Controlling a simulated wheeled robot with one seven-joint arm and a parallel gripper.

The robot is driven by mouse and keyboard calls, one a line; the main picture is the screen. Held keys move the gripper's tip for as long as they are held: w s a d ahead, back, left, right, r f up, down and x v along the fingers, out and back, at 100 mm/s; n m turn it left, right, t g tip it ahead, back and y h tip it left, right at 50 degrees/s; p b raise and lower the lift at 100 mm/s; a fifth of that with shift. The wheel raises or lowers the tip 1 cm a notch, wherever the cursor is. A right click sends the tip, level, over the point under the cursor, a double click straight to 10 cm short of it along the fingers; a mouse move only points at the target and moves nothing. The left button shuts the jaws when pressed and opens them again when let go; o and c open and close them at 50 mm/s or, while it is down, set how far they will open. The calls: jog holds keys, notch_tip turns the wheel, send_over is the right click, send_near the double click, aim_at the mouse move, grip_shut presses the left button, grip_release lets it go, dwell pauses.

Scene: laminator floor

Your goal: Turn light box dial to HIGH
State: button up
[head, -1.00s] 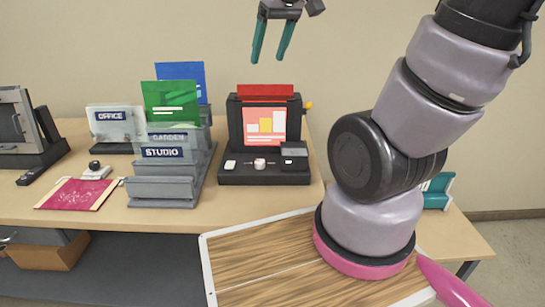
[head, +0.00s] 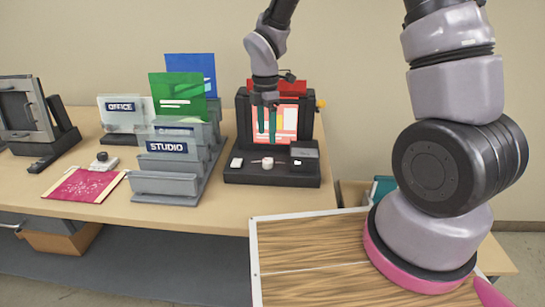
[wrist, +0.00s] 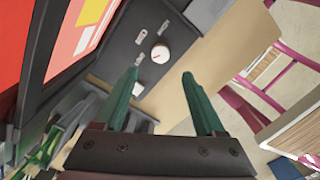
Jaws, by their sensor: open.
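The light box (head: 236,174) is a black unit on the table with an upright back panel holding a red, white and yellow chart sheet (head: 289,122). Its dial (head: 267,163) is a small round pale knob on the base, between a white switch and a grey block. The dial also shows in the wrist view (wrist: 160,53), with a reddish mark on its top and small label plates beside it. My gripper (head: 266,138) is open and empty, with teal fingers pointing down in front of the chart, above the dial. In the wrist view the fingers (wrist: 166,76) are apart from the dial.
A magenta sheet (head: 85,185) lies farther left. A wood-topped surface (head: 310,262) is in front. Bare table lies before the light box.

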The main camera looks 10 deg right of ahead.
aim_at(267, 160)
notch_tip(267, 160, down, 10)
jog(key=shift+d+r, duration=0.1)
jog(key=shift+r, duration=0.1)
grip_shut()
